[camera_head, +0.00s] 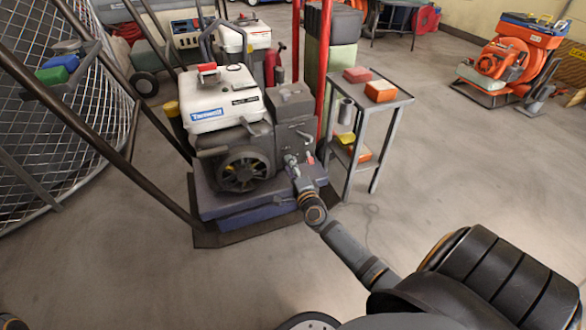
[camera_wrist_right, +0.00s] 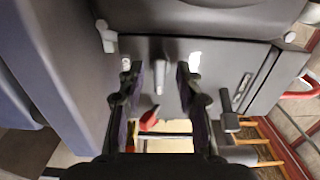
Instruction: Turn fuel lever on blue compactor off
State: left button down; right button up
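The blue compactor (camera_head: 240,208) stands in the middle of the head view, with a blue base plate and an engine under a white tank (camera_head: 222,98). My right gripper (camera_head: 293,163) is at the engine's right side, low by its small levers. In the right wrist view my right gripper (camera_wrist_right: 158,88) is open, its two fingers apart. A grey lever (camera_wrist_right: 160,75) shows between the fingers, with a visible gap on each side. A red-tipped lever (camera_wrist_right: 148,121) lies just below it. I cannot tell which is the fuel lever. My left gripper is not in view.
A grey side table (camera_head: 375,102) with red and orange boxes stands close to the compactor's right. Red posts (camera_head: 325,60) rise behind it. A dark handle frame (camera_head: 150,188) and a wire-mesh cage (camera_head: 45,150) are at left.

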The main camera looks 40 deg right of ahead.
jog(key=v, duration=1.1)
jog(key=shift+s, duration=0.35)
